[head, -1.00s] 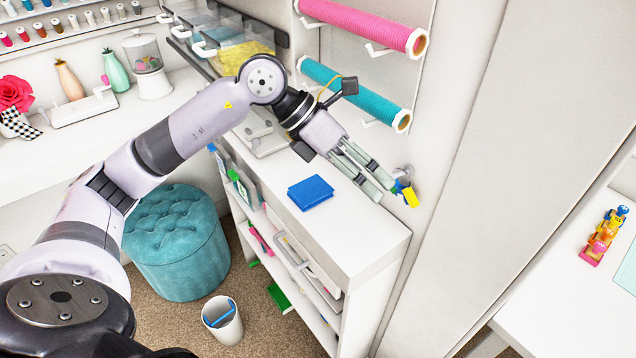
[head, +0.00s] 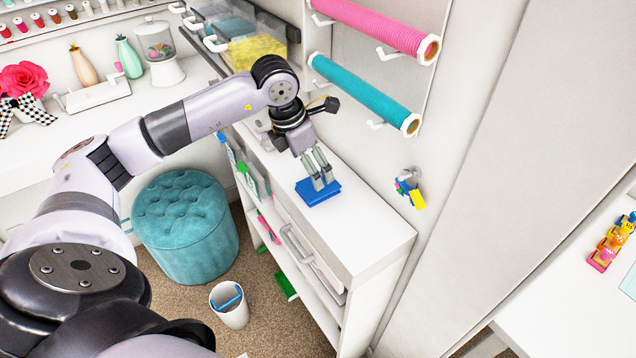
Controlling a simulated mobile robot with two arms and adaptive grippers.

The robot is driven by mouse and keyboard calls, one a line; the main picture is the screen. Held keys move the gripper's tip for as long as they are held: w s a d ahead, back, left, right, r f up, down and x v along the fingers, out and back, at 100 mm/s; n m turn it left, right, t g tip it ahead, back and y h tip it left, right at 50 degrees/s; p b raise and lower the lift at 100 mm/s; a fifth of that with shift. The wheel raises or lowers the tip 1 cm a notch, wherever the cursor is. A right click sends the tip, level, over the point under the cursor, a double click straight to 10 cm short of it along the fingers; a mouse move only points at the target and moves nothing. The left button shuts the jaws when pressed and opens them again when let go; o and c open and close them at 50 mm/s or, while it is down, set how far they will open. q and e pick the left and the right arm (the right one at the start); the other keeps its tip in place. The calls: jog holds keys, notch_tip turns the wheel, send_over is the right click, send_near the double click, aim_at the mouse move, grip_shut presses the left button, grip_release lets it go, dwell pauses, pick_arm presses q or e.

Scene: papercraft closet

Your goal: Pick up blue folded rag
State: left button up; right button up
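The blue folded rag (head: 318,194) lies flat on the white top of a narrow shelf unit (head: 365,235). My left gripper (head: 324,184) points down at the rag, with its fingertips over or at the rag's upper side. The two fingers show side by side with a narrow gap between them. I cannot tell whether the fingertips touch the rag. The fingers cover part of the rag's back half. My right gripper is not in view.
A teal roll (head: 365,93) and a pink roll (head: 385,30) hang on the wall behind the shelf unit. Small colourful items (head: 410,188) hang on the wall to the right. A teal tufted stool (head: 185,230) and a white bin (head: 229,305) stand on the floor. The shelf top's front is clear.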

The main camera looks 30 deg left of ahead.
pick_arm(q)
jog(key=shift+w+d+f, duration=0.1)
jog(key=shift+w+f, duration=0.05)
jog(key=shift+f, duration=0.5)
jog(key=shift+w+f+p, duration=0.1)
jog(key=shift+f+p, duration=0.1)
jog(key=shift+p, duration=0.15)
jog(key=p+x, duration=0.2)
jog(key=x, duration=0.1)
jog(key=shift+d+f, duration=0.25)
jog(key=shift+f, duration=0.05)
jog(key=shift+w+f, duration=0.2)
jog(key=shift+f, duration=0.35)
jog(key=shift+f+b, duration=0.25)
jog(key=shift+b, duration=0.2)
jog(key=shift+c, duration=0.6)
jog(key=shift+s, duration=0.1)
jog(key=c, duration=0.9)
jog(key=shift+o, duration=0.2)
